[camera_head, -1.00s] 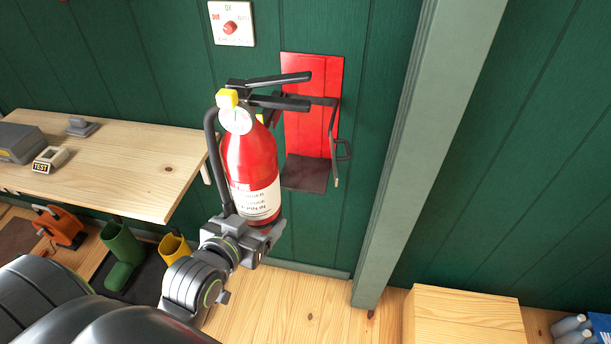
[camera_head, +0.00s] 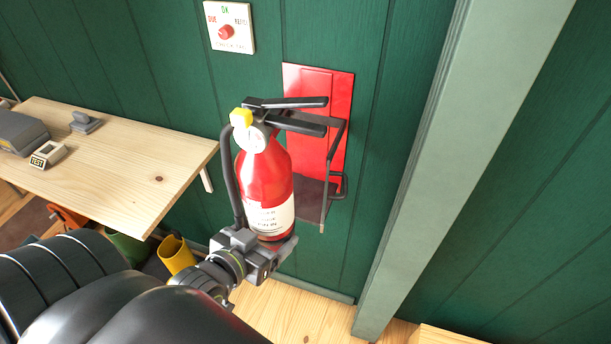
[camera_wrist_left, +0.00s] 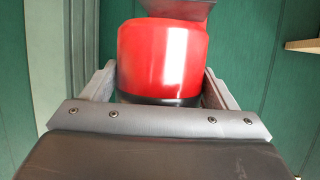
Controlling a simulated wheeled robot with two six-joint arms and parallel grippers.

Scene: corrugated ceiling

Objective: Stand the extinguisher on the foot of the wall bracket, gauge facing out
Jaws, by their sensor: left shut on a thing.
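The red extinguisher (camera_head: 266,177) is upright in my left gripper (camera_head: 270,250), which is shut around its lower end. Its white label, black hose, black handle and yellow piece at the neck show in the head view; the gauge face is hard to make out. In the left wrist view the extinguisher (camera_wrist_left: 162,55) sits between the two fingers (camera_wrist_left: 160,88). The red wall bracket (camera_head: 312,85) is behind and to the right, with a dark foot (camera_head: 312,187) and a wire loop. The extinguisher overlaps the bracket in the picture; I cannot tell if they touch. My right gripper is not in view.
A wooden bench (camera_head: 120,155) with a grey box and a TEST device is at left. A dial sign (camera_head: 229,27) is on the green wall. A pale post (camera_head: 460,160) stands right of the bracket. Boots (camera_head: 176,254) are under the bench.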

